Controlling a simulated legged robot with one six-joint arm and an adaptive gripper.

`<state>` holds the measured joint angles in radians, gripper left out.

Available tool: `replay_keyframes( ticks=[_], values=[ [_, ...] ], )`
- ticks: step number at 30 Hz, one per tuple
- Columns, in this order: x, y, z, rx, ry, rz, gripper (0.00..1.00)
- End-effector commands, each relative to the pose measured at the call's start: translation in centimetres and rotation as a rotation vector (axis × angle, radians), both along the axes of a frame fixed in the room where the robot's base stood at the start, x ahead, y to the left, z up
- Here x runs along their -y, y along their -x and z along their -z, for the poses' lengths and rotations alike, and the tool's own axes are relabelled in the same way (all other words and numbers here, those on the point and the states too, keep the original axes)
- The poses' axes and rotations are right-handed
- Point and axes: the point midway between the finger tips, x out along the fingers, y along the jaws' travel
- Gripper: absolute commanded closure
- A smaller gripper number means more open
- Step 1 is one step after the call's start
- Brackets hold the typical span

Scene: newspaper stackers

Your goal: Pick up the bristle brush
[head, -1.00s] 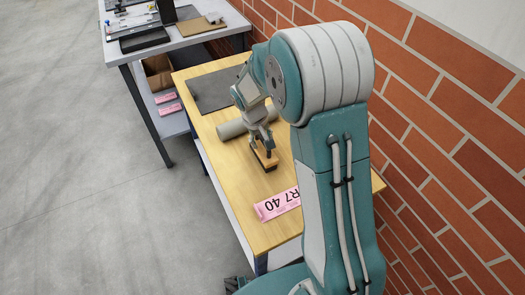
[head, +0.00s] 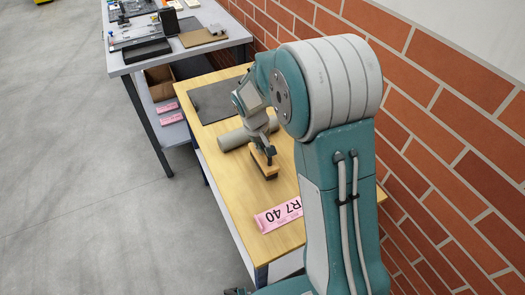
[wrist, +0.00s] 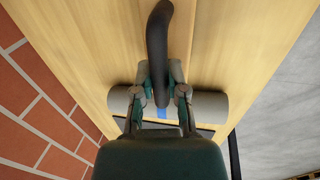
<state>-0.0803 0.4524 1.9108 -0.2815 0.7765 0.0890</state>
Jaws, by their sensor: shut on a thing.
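The bristle brush (head: 263,163) has a tan wooden block with dark bristles below. In the head view it is upright at the middle of the wooden table (head: 233,190); whether its bristles touch the table I cannot tell. My gripper (head: 270,151) comes down over it from above and is shut on its upper part. In the wrist view my gripper (wrist: 164,92) has a dark curved piece (wrist: 158,45) between its fingers, which looks like the brush's handle. The wooden block cannot be made out there.
A grey cylinder (head: 232,140) lies close behind the brush, and shows behind my fingers (wrist: 210,104). A dark mat (head: 212,101) lies farther back. A pink label (head: 278,214) lies at the front. A brick wall (head: 440,150) borders the right, and a second table (head: 196,40) stands beyond.

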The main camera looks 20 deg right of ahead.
Motion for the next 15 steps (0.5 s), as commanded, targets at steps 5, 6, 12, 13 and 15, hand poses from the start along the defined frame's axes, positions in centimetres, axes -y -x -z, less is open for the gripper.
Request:
replay_keyframes(
  ticks=[5,6,12,13,15],
  values=[
    [0.0,1.1,-2.9,0.005,-0.002,0.001,1.00],
    [0.0,1.7,-3.5,0.004,-0.002,0.001,1.00],
    [0.0,4.3,-6.6,0.006,-0.001,0.000,1.00],
    [0.0,4.7,-7.1,0.005,-0.001,-0.001,1.00],
    [0.0,5.8,-7.9,0.004,-0.001,-0.001,1.00]
  ],
)
